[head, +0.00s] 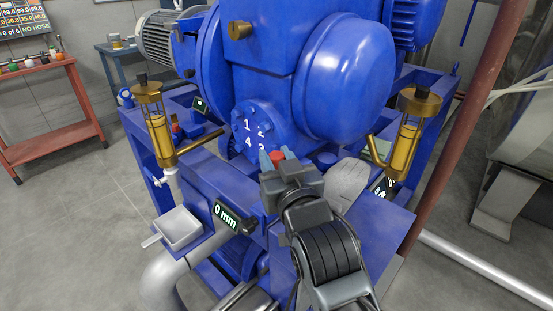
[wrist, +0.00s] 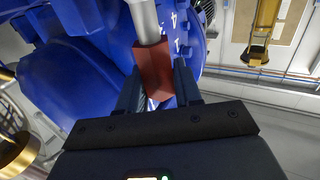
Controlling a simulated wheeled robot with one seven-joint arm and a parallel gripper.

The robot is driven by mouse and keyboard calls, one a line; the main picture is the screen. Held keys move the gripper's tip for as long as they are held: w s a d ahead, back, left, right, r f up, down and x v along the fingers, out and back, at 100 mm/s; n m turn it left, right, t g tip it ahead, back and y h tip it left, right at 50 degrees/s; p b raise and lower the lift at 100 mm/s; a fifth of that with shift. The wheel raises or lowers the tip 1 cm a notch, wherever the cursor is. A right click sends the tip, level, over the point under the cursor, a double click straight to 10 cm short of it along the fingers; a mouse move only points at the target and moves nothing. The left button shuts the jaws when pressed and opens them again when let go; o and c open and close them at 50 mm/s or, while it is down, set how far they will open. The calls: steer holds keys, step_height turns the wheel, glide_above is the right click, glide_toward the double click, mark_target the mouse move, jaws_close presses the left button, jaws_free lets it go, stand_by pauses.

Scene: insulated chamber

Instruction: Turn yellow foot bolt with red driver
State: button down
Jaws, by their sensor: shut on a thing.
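My gripper (head: 278,161) is in front of the blue machine, below its numbered round flange (head: 258,132). It is shut on the red driver (head: 277,155), whose red handle shows between the fingers. In the wrist view my gripper (wrist: 157,88) has a finger on each side of the red handle (wrist: 153,68), and a grey shaft (wrist: 145,20) runs from it towards the top of the picture, where its far end is out of frame. I cannot make out a yellow foot bolt in either view.
The blue machine (head: 340,75) fills the middle. Brass-and-yellow oilers stand left (head: 158,130) and right (head: 407,130) of my arm. A "0 mm" display (head: 226,216) and a grey tray (head: 180,228) are at lower left. A red cart (head: 45,110) stands far left; the floor between is clear.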

steer(key=c, duration=0.7)
jaws_free()
steer(key=shift+s, duration=0.15)
steer(key=b+v, duration=0.1)
steer(key=v, duration=0.6)
steer(key=shift+s+d, duration=0.15)
steer(key=shift+s, duration=0.1)
steer(key=shift+c, duration=0.2)
steer(key=c, duration=0.3)
steer(key=shift+c, duration=0.2)
